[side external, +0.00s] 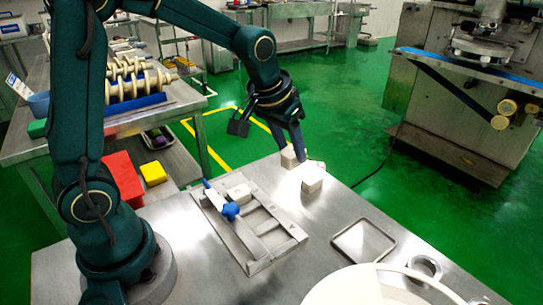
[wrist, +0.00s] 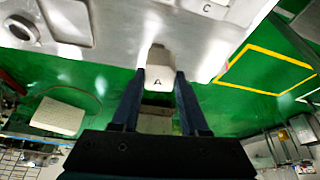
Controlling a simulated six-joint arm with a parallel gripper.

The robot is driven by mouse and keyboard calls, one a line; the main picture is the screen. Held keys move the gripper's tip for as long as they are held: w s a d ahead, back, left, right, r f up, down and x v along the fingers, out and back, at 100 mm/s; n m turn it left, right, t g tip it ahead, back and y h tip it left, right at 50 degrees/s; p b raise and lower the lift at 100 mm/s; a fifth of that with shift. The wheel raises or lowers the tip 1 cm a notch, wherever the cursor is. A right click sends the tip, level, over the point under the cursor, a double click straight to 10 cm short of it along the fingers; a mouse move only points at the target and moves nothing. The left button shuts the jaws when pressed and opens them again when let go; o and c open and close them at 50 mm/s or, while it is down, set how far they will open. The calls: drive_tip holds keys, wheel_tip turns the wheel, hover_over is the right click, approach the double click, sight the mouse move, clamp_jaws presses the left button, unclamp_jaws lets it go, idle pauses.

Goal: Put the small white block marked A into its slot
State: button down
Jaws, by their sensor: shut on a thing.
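Whether the block touches the table is unclear. The metal slot plate (side external: 262,262) lies nearer and to the left, with recesses along it. Its slot letters are too small to read surely.
A white block (side external: 238,193) and a blue knob (side external: 230,211) are on the plate. A shallow tray (side external: 363,242), a ring (side external: 425,267) and a large white round container (side external: 370,290) lie right.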

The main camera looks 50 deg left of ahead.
drive_tip(key=s+d+m, duration=0.2)
drive_tip(key=d, duration=0.5)
drive_tip(key=shift+h, duration=0.4)
drive_tip(key=shift+s+a+f, duration=0.1)
drive_tip(key=shift+s+f, duration=1.65)
drive_tip(key=shift+f, duration=0.15)
drive_tip(key=shift+s+f, duration=1.75)
drive_tip(key=shift+f, duration=0.15)
drive_tip(key=shift+f, duration=1.15)
unclamp_jaws()
drive_tip(key=shift+r, duration=0.15)
wheel_tip(320, 180, up, 8)
